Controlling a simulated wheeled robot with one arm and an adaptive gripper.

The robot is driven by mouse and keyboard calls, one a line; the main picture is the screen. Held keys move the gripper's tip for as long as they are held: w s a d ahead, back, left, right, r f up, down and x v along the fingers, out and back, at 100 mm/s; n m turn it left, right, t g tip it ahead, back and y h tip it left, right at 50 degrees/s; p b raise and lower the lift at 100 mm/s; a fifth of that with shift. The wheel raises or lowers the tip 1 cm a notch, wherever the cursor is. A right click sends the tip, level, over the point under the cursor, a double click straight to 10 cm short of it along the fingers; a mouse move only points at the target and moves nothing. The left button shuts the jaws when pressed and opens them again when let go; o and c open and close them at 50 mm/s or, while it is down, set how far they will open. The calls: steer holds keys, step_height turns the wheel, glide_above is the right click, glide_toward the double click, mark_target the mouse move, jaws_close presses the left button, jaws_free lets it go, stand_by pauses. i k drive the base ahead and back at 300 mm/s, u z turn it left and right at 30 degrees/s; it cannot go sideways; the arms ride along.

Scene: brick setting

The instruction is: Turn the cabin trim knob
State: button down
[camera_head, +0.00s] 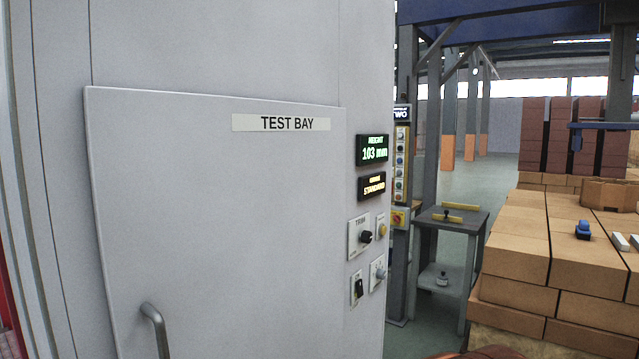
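The trim knob (366,237) is a small black round knob on a pale plate marked TRIM. The plate sits on the front of a tall grey cabinet, right of its door. The pointer position of the knob is too small to read. Above it, a green display (373,149) reads HEIGHT 103 mm.
The grey door (215,220) marked TEST BAY has a curved handle (156,330). A grey stand (450,222) and stacked bricks (515,245) stand right.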

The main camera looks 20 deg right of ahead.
mark_target(365, 237)
steer(key=u, duration=2.55)
steer(key=k, duration=1.45)
steer(key=z, duration=2.4)
